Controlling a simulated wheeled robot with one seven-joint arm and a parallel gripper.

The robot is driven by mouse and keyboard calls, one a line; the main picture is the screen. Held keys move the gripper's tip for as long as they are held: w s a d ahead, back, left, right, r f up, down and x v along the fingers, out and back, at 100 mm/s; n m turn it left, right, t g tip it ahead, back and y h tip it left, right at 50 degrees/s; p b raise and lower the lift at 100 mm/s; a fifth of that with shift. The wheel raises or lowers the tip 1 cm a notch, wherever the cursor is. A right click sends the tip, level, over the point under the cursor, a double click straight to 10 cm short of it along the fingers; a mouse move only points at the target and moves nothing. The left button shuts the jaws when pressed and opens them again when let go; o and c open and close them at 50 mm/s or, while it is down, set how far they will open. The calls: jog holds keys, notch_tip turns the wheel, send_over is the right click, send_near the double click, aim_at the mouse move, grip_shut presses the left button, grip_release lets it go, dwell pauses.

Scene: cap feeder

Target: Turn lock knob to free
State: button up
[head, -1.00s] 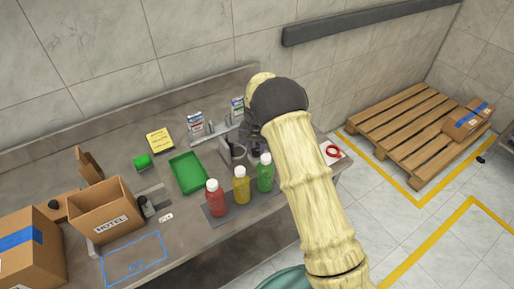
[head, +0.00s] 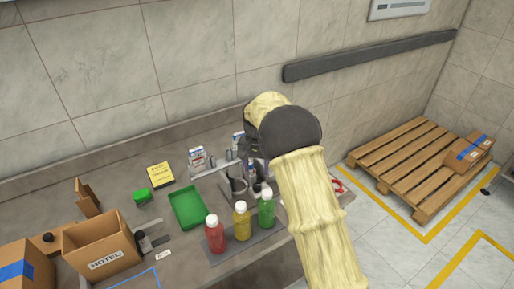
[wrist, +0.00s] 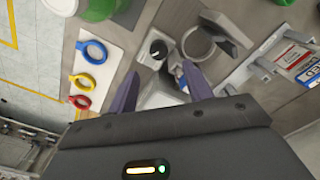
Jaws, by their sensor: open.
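A black round knob with a white mark (wrist: 158,49), which looks like the lock knob, sits on a pale block in the wrist view. My gripper (wrist: 160,73) is open and empty, with its two dark fingers spread just short of the knob, one to each side. I cannot tell the exact height gap. Beside the knob is a grey ring-shaped holder (wrist: 197,45), with a grey bracket next to it. In the head view my arm hides most of the gripper and the knob.
Red (head: 215,234), yellow (head: 242,221) and green (head: 266,207) bottles stand close by on a dark mat. A green tray (head: 187,207) lies left of them. Blue, yellow and red rings (wrist: 80,102) lie on a white card. Small cartons (wrist: 295,57) stand in a rack near the right finger.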

notch_tip(320, 180, up, 9)
dwell(0.3)
jog(key=shift+d, duration=0.15)
jog(key=s+d+f+t, duration=0.1)
jog(key=s+d, duration=0.5)
jog(key=s, duration=0.3)
jog(key=s+d+f+n, duration=0.1)
jog(key=s+d, duration=0.5)
jog(key=s, duration=0.3)
jog(key=s+d+f+n+t, duration=0.1)
jog(key=s+d, duration=0.5)
jog(key=s, duration=0.3)
jog(key=shift+s+d+f+t, duration=0.15)
jog(key=shift+s+f+t, duration=0.15)
jog(key=shift+f, duration=0.05)
